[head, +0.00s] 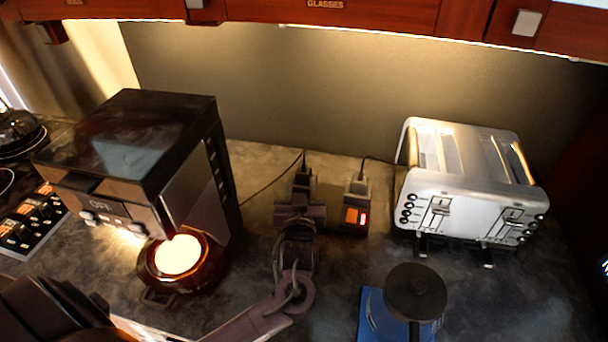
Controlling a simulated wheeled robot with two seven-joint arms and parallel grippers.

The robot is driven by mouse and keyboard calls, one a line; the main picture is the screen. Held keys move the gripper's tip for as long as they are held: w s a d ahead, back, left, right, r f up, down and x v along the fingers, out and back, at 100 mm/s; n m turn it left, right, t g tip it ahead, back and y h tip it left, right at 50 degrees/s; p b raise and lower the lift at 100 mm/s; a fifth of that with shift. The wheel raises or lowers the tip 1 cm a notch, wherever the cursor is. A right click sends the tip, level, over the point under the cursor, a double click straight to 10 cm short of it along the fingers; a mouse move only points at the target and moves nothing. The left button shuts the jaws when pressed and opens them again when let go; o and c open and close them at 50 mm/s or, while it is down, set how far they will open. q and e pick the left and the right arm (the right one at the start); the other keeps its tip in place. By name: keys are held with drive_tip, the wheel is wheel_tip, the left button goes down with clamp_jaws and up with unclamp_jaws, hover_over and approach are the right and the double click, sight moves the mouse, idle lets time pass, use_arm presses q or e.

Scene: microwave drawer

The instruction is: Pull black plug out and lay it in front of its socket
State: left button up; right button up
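A black plug (303,172) stands at the back of the counter, with a thin dark cord rising from its top and running left towards the coffee maker. My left gripper (301,203) is right in front of it, its fingers close around the plug's lower part. The gripper hides the socket beneath that plug. I cannot tell whether the fingers are closed on the plug or only beside it. A second dark plug (358,184) sits to the right, in a socket block with a lit orange-red switch (356,216).
A dark coffee maker (150,165) with a glowing pot (180,258) stands on the left. A silver toaster (465,185) stands on the right. A blue item (375,318) with a dark round top (416,290) is at front right. Wooden cabinets (380,14) hang above.

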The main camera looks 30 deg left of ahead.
sight(304, 165)
use_arm(q)
drive_tip(key=shift+w+a+r+p, duration=0.15)
drive_tip(key=shift+w+a+p, duration=0.05)
drive_tip(key=shift+w, duration=0.2)
drive_tip(key=shift+w+a+r+p, duration=0.1)
drive_tip(key=shift+w+a+p, duration=0.05)
drive_tip(key=shift+w, duration=0.25)
drive_tip(key=p+x, duration=0.2)
drive_tip(key=x, duration=0.2)
drive_tip(key=shift+w+f, duration=0.1)
drive_tip(key=shift+w, duration=0.3)
clamp_jaws()
